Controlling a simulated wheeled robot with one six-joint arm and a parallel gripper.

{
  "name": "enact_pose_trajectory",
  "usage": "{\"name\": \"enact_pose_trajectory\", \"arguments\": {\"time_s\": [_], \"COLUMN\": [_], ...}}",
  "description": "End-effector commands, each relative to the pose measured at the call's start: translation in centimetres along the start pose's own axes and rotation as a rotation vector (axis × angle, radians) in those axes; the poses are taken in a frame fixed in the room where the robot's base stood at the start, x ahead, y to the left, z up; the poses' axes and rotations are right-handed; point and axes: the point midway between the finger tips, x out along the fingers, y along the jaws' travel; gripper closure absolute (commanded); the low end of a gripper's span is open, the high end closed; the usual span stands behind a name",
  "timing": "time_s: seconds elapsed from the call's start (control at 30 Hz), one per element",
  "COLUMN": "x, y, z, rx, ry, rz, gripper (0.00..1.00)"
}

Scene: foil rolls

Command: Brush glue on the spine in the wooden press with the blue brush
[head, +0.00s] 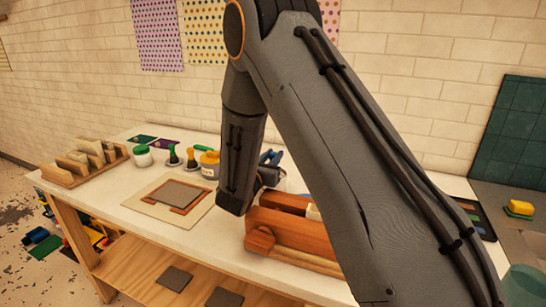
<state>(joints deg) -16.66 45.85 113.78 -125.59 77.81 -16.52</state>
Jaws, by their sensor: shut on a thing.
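The reddish wooden press (290,236) stands on the white bench to the right of my forearm, partly covered by my upper arm. A small cream part (313,211) shows between its boards at the arm's edge; I cannot tell if it is the spine. A dark blue object (270,157) shows just behind my forearm; I cannot tell if it is the blue brush. A yellow-brown jar with a pale label (209,165) stands left of my forearm. My gripper is hidden behind my own arm.
A framed board with a grey panel (178,194) lies on the bench (130,222). A green-lidded jar (142,156), several small dark-bodied tools (182,157) and a wooden rack (88,165) stand at left. A yellow-green sponge-like block (520,209) lies far right.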

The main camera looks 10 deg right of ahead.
Motion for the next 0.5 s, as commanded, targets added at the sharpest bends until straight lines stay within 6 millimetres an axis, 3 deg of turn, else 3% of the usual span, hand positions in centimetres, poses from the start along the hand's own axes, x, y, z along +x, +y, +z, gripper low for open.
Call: {"name": "enact_pose_trajectory", "arguments": {"time_s": [0.5], "x": [0.00], "y": [0.01], "z": [-0.47], "rx": [0.000], "ry": [0.000], "rz": [0.000], "gripper": [1.00]}}
